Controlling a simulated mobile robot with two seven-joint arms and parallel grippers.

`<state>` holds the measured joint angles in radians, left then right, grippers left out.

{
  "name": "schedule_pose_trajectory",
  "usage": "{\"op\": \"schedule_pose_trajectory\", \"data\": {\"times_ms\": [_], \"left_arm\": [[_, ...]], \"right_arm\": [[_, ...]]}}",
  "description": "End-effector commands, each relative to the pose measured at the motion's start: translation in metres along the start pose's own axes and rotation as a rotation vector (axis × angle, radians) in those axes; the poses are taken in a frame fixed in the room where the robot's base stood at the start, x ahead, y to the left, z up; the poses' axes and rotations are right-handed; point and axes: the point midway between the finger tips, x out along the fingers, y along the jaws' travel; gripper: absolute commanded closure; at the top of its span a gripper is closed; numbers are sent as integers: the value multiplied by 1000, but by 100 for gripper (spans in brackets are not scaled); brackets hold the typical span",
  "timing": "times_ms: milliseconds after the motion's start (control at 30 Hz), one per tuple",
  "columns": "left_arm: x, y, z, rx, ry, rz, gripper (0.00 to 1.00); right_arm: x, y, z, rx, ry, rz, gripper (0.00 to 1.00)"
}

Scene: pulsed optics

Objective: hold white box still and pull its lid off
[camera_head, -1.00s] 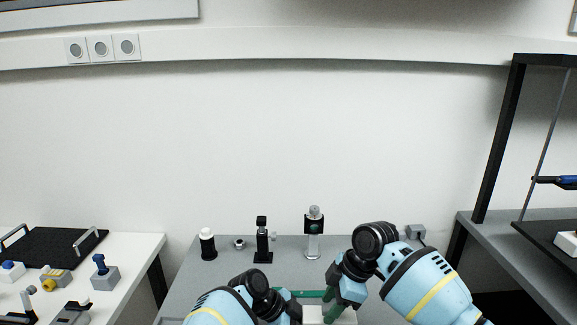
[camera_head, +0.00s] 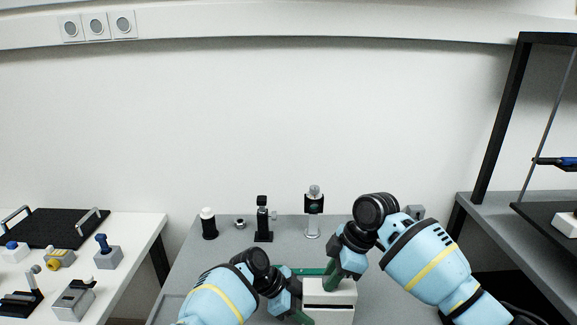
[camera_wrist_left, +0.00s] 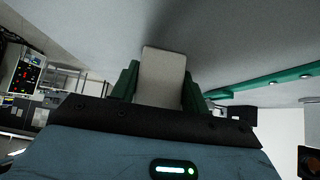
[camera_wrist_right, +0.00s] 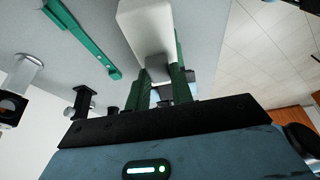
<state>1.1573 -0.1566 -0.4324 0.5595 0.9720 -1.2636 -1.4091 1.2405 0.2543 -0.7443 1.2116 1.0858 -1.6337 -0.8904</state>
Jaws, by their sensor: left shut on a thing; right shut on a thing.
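The white box (camera_head: 335,317) stands on the grey table at the bottom centre of the head view, its lower part cut off by the frame edge. Its white lid (camera_head: 345,298) is on top, with a dark line between them at the front. My right gripper (camera_head: 332,284) is above the lid. In the right wrist view its green fingers are shut on a grey knob (camera_wrist_right: 158,69) against the white top. My left gripper (camera_head: 303,317) is at the box's left side. In the left wrist view its green fingers are shut on a pale part of the box (camera_wrist_left: 163,75).
A green strip (camera_head: 302,271) lies behind the box. A black cylinder with white top (camera_head: 208,224), a black post mount (camera_head: 263,222) and a clear-based post (camera_head: 313,212) stand further back. A white side table (camera_head: 130,235) is left, a grey shelf (camera_head: 485,207) right.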

Motion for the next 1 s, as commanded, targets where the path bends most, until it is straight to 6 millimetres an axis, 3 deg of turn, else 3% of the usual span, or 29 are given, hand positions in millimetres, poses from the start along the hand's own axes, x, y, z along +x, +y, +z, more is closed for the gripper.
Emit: {"op": "schedule_pose_trajectory", "data": {"times_ms": [33,467,1000], "left_arm": [[4,3,10,-12,-16,4,96],[4,3,10,-9,-15,5,96],[4,3,10,-8,-15,6,96]], "right_arm": [[-5,0,-5,-8,7,1,100],[-15,0,-9,-5,8,2,100],[-55,0,-25,-4,6,2,100]]}}
